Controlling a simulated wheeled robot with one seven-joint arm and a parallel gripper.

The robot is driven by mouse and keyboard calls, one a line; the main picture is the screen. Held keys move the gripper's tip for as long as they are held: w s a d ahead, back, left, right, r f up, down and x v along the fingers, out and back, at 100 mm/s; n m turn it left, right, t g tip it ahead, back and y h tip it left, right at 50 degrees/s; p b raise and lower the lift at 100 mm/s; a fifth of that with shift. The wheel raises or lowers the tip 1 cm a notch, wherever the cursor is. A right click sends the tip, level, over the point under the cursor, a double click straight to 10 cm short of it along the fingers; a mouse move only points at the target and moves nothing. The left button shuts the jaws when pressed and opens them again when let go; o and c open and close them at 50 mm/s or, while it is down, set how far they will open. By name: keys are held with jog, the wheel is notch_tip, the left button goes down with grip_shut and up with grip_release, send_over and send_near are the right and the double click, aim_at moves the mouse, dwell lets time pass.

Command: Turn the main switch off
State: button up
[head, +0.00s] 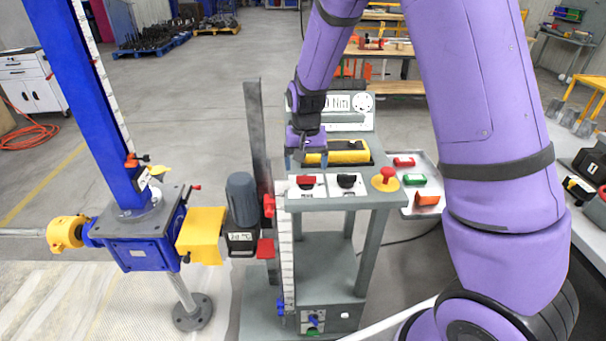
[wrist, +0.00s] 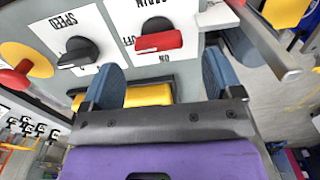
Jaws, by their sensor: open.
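The main switch (head: 306,180) has a red handle on a white label plate, on the front of the grey console top. In the wrist view the red handle (wrist: 160,42) lies crosswise, with ON and OFF lettering beside it. I cannot tell surely which mark it points to. My gripper (head: 302,158) is above the console, just behind the switch. In the wrist view its two blue-grey fingers (wrist: 160,70) are spread wide, with nothing between them. The handle appears beyond the fingertips, apparently untouched.
A black speed knob (head: 347,181) sits right of the switch, then a red emergency button (head: 387,173) on yellow. A yellow device (head: 348,151) lies behind them on the console (head: 365,199). A blue screw jack (head: 140,240) stands left. A tray (head: 424,160) with coloured blocks is right.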

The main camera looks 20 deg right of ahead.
aim_at(307, 176)
jog(key=shift+d+r, duration=0.2)
jog(key=shift+r, duration=1.65)
jog(key=shift+s, duration=0.1)
jog(key=s+d+r+n+t, duration=0.2)
jog(key=s+r+t, duration=0.1)
jog(key=s+r, duration=1.2)
jog(key=s+d+r+n+t, duration=0.1)
jog(key=s+r, duration=0.2)
jog(key=s, duration=0.4)
jog(key=s+r+t, duration=0.1)
jog(key=s+r, duration=0.3)
jog(key=s, duration=0.4)
jog(key=shift+d+n, duration=0.4)
